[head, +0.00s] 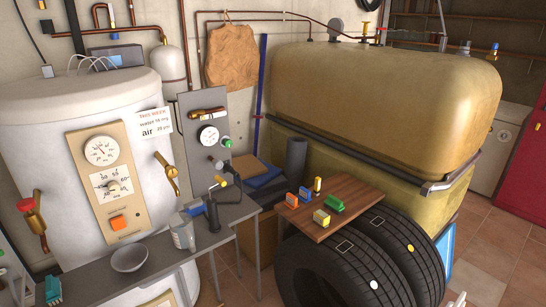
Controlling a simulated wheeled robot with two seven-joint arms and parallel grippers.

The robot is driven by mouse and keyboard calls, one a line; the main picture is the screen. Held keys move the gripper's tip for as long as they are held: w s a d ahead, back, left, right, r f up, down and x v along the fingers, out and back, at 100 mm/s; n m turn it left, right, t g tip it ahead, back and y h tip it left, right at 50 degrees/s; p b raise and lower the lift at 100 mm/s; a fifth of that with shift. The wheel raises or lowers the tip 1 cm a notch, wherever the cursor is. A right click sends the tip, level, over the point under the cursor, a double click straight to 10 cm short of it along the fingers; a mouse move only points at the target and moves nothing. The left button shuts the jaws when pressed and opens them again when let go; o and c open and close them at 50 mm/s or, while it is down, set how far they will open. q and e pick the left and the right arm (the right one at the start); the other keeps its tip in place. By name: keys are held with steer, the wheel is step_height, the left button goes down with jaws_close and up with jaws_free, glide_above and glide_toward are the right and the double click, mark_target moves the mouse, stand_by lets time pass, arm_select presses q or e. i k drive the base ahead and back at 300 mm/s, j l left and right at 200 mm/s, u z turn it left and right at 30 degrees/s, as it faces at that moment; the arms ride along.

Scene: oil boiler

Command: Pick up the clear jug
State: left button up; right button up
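I cannot make out the jug's handle clearly. Neither of my grippers can be made out in the head view, and nothing is holding the jug.
A grey bowl (129,258) sits on the bench (95,276) left of the jug. The white boiler tank (60,130) rises behind. A wooden board (345,192) with several small coloured blocks rests on tyres (318,275) at right.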

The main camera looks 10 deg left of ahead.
mark_target(182, 229)
steer(key=u, duration=1.45)
